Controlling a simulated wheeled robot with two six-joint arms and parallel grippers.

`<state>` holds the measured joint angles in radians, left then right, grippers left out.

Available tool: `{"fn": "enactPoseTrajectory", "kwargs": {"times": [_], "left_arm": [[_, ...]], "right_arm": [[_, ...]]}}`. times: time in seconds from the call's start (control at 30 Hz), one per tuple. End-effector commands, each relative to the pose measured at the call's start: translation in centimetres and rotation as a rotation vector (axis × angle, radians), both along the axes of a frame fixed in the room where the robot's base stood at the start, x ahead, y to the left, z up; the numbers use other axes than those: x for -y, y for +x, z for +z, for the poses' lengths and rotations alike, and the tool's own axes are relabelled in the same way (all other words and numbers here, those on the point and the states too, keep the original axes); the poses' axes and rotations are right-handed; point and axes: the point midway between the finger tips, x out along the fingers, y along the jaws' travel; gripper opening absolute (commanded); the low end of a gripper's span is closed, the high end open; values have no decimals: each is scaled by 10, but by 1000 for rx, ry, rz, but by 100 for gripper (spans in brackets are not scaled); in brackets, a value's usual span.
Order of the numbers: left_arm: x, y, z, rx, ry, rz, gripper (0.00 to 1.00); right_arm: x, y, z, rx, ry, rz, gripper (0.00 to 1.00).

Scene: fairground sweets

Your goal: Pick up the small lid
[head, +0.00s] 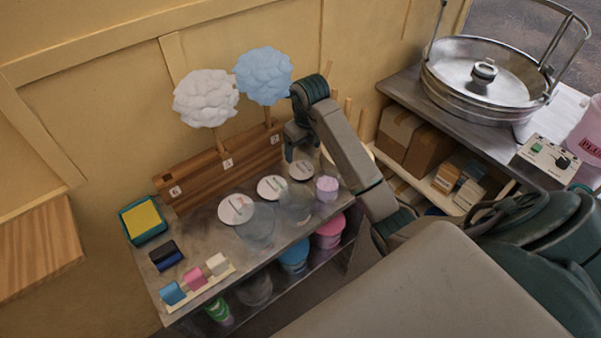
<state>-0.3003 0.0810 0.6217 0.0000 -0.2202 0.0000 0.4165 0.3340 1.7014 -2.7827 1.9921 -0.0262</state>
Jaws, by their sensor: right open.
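Three pale round lids with small handles lie in a row on the grey side table (197,232). The large lid (231,213) is at the left, the middle lid (268,190) between, and the small lid (301,172) at the right. My right gripper (298,156) is above and just behind the small lid, fingers pointing down. It is open, and nothing shows between its fingers. Whether a finger touches the lid I cannot tell. Clear tubs, a large one (256,230) and a smaller one (297,207), stand in front of the lids. My left gripper is out of view.
A wooden rack (205,182) behind the lids holds white floss (206,97) and blue floss (263,76) on sticks, close to my right gripper. A small pink-filled tub (327,189) stands at the table's right end. A sponge tray (143,219) is at left.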

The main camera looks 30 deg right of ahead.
Motion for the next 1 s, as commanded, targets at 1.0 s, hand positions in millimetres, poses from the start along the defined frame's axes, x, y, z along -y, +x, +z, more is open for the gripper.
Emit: {"fn": "enactPoseTrajectory", "kwargs": {"times": [1.0], "left_arm": [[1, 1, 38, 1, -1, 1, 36]], "right_arm": [[-1, 5, -79, 3, 1, 2, 65]]}}
